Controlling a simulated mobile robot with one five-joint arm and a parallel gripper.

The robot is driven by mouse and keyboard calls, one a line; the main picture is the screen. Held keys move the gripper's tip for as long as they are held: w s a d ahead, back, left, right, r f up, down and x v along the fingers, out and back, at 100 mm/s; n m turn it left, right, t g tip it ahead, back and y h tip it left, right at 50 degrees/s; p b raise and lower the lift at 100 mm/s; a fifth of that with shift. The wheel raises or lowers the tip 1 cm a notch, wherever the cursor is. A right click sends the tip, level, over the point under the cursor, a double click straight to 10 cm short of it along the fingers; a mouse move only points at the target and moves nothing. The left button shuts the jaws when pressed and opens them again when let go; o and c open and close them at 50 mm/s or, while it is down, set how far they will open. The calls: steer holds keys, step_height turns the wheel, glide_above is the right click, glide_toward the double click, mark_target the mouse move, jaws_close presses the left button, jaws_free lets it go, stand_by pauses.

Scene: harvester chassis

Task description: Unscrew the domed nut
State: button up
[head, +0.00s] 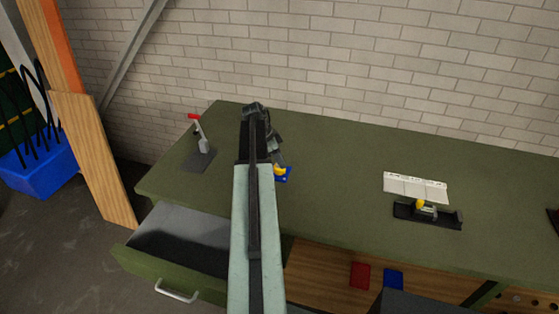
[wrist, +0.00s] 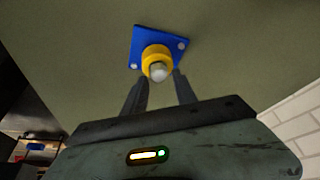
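In the wrist view, a yellow round nut (wrist: 154,55) sits on a square blue plate (wrist: 141,36) with pale screw heads at its corners. A pale grey rounded tip (wrist: 158,72) sticks out of the yellow part toward my gripper. My gripper (wrist: 160,77) is open, with one dark finger on each side of the tip. I cannot tell if either finger touches it. In the head view, the yellow nut (head: 280,169) and blue plate (head: 286,176) show on the green bench just right of my arm, partly covered by my gripper (head: 278,154).
The green bench (head: 330,190) is largely clear. A red-handled clamp (head: 204,145) on a grey plate stands at left. A white block (head: 415,187) and a black holder with a yellow-topped piece (head: 427,215) lie at right. An open drawer (head: 178,243) juts out front left.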

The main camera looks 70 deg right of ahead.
jaws_close()
steer(key=shift+s+a+n+h, duration=0.15)
steer(key=shift+n+h, duration=0.25)
steer(key=shift+n, duration=0.7)
steer(key=shift+n+t, duration=0.4)
steer(key=shift+n, duration=0.5)
steer(key=shift+w+d+n+h, duration=0.2)
steer(key=shift+n+h, duration=0.2)
steer(key=shift+n, duration=0.2)
steer(key=shift+t, duration=0.3)
steer(key=shift+s+a+n, duration=0.1)
steer(key=shift+a+n, duration=0.05)
steer(key=shift+n, duration=0.65)
steer(key=n+t, duration=0.1)
steer(key=n, duration=0.2)
steer(key=shift+n+t+h, duration=0.3)
steer(key=shift+t, duration=0.1)
